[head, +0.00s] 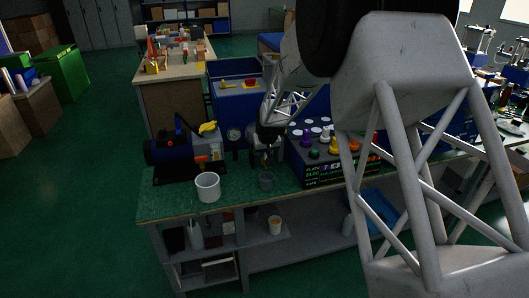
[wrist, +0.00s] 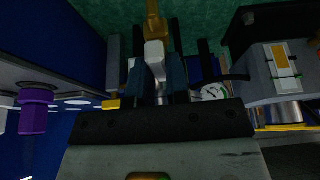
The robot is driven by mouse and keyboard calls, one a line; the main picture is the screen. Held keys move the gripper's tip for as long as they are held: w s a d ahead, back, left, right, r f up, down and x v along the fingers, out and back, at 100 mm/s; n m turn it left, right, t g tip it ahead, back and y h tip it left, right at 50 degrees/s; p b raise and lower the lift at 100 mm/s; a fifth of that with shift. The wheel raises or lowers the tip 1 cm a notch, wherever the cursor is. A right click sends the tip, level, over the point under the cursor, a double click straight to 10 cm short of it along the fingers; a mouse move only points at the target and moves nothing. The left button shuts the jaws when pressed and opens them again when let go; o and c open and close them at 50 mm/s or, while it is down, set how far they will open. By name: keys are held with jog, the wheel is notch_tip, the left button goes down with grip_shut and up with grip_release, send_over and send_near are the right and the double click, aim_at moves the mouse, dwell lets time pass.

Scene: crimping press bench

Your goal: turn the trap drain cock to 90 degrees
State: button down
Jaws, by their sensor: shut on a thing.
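My gripper (head: 264,150) is at the back of the green bench, between the blue machine and the control box. In the wrist view its two dark fingers (wrist: 157,80) are shut on a pale grey lever-like piece, which I take to be the handle of the trap drain cock (wrist: 155,54). A yellow-orange part (wrist: 155,20) shows just beyond that piece. In the head view my gripper and arm hide most of the cock, and I cannot read its angle.
A round gauge (wrist: 213,92) is close to the right of my fingers. A purple knob (wrist: 36,105) is at the left.

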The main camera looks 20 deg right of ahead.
jog(key=c, duration=1.1)
grip_release()
jog(key=shift+r, duration=0.1)
jog(key=v, duration=0.7)
jog(key=shift+s+r, duration=0.2)
jog(key=shift+r, duration=0.1)
